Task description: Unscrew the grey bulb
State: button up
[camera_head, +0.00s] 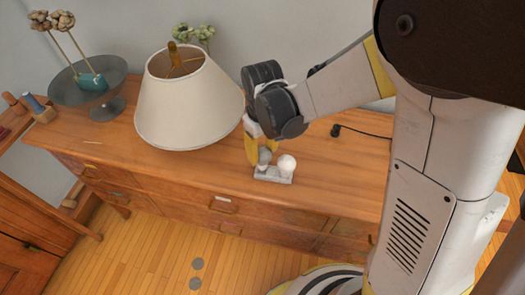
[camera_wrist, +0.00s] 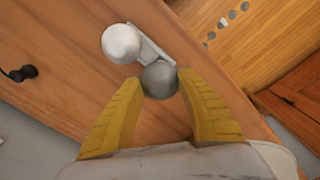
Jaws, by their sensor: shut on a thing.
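The grey bulb (camera_wrist: 159,80) is a dull round ball between the two yellow fingers of my gripper (camera_wrist: 160,82) in the wrist view. The fingers touch it on both sides. In the head view the grey bulb (camera_head: 264,156) shows partly behind the fingers of my gripper (camera_head: 259,151), above the left end of a small pale base (camera_head: 273,175). A white bulb (camera_head: 286,163) stands on the right end of that base. In the wrist view the white bulb (camera_wrist: 121,43) is up and left of the grey one, apart from the fingers. The grey bulb's lower end is hidden.
The base stands near the front edge of a wooden dresser (camera_head: 340,190). A cream lampshade (camera_head: 190,105) is close to the left of my gripper. A dark bowl (camera_head: 65,90) stands further left. A black cable (camera_head: 360,131) lies behind on the right. The dresser top right of the base is clear.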

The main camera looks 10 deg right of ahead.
jog(key=shift+f+b, duration=1.1)
jog(key=shift+f, duration=0.2)
jog(key=o, duration=1.3)
jog(key=shift+o, duration=0.2)
jog(key=shift+r, duration=0.15)
notch_tip(320, 180, up, 12)
jog(key=shift+f, duration=0.1)
